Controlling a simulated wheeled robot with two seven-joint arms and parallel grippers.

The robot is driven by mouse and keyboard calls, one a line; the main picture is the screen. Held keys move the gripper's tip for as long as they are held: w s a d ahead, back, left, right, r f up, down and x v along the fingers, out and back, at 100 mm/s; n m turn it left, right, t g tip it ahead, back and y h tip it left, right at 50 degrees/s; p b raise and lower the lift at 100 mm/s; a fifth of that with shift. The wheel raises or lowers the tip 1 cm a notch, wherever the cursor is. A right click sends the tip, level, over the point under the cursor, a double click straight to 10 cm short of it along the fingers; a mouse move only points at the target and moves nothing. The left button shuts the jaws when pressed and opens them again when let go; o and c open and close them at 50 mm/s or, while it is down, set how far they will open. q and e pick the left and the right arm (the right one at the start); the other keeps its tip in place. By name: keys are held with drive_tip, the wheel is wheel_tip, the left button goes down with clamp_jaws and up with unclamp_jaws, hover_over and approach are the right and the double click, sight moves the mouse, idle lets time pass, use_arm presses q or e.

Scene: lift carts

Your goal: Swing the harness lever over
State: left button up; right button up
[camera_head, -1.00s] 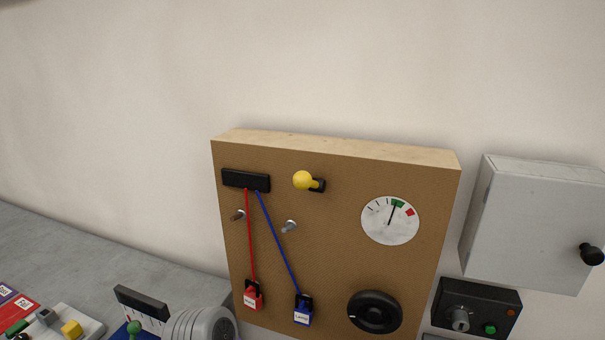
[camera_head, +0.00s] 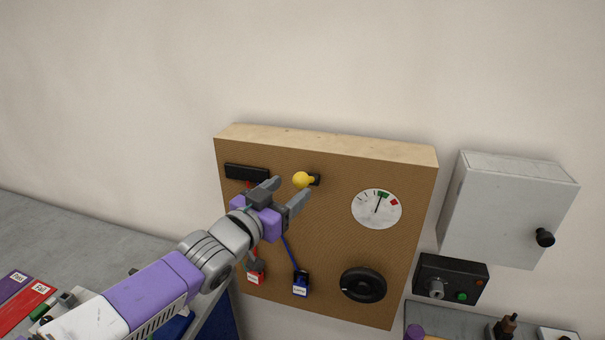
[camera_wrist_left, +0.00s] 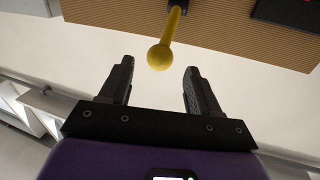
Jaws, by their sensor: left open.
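The harness lever (camera_head: 301,180) is a yellow ball-ended handle on a small black mount, near the top of the brown board (camera_head: 330,240). In the left wrist view the yellow lever (camera_wrist_left: 160,57) points toward me, its ball just beyond the fingertips and roughly between them. My left gripper (camera_head: 287,189) is open and empty, in front of the board just below and left of the ball. In the left wrist view both fingers (camera_wrist_left: 159,75) are spread apart and do not touch the ball. My right gripper is not in view.
The board also carries a black block (camera_head: 247,172), red and blue cables ending in a red plug (camera_head: 256,278) and a blue plug (camera_head: 300,284), a gauge (camera_head: 376,209) and a black knob (camera_head: 363,285). A grey cabinet (camera_head: 505,210) and black control box (camera_head: 450,279) are at right.

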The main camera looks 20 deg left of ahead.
sight(305, 178)
use_arm(q)
drive_tip(key=x, duration=0.7)
drive_tip(key=shift+w+d+f, duration=0.1)
drive_tip(key=shift+w+f, duration=0.05)
clamp_jaws()
